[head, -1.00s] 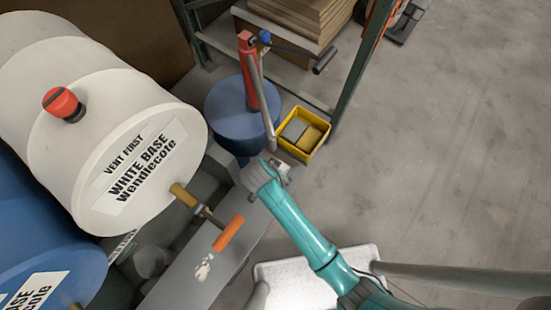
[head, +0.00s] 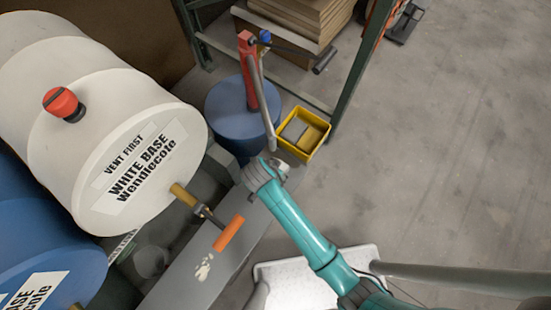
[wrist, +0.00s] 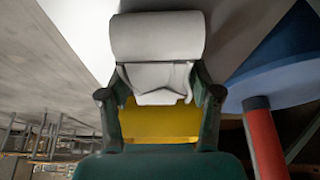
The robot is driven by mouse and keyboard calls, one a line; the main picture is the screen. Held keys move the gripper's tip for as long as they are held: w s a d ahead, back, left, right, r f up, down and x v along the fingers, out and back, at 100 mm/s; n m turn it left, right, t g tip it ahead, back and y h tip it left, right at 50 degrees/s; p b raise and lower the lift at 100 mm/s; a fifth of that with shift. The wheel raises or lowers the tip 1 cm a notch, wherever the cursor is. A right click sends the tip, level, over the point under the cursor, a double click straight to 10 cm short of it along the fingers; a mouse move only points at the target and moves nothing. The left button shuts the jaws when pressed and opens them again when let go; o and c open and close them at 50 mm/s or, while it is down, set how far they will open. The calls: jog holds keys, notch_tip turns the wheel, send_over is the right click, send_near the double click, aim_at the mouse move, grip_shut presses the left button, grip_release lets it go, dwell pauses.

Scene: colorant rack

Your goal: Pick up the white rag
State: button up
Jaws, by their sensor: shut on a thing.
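The white rag (wrist: 157,38) shows in the wrist view as a pale, rolled or folded cloth. Its lower, creased part lies between the two dark green fingers of my gripper (wrist: 157,82). My gripper is shut on it. In the head view my gripper (head: 268,174) is over the far end of the grey ledge, just left of and nearer than the yellow bin. A small pale patch (head: 282,167) at its tip seems to be the rag, mostly hidden by the gripper.
The yellow bin (head: 324,139) holds a grey item and also shows behind the rag in the wrist view. A blue drum (head: 225,108) with a red pump (head: 246,66) stands close by. A white barrel (head: 95,145) with an orange-handled tap (head: 229,233) is left.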

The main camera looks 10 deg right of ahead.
notch_tip(320, 180, up, 4)
jog(key=shift+r, duration=0.1)
jog(key=s+a, duration=0.1)
jog(key=s, duration=1.7)
jog(key=shift+a+f, duration=0.2)
jog(key=shift+a, duration=0.15)
jog(key=o, duration=0.5)
jog(key=c, duration=0.5)
jog(key=shift+o, duration=0.2)
jog(key=shift+w, duration=0.15)
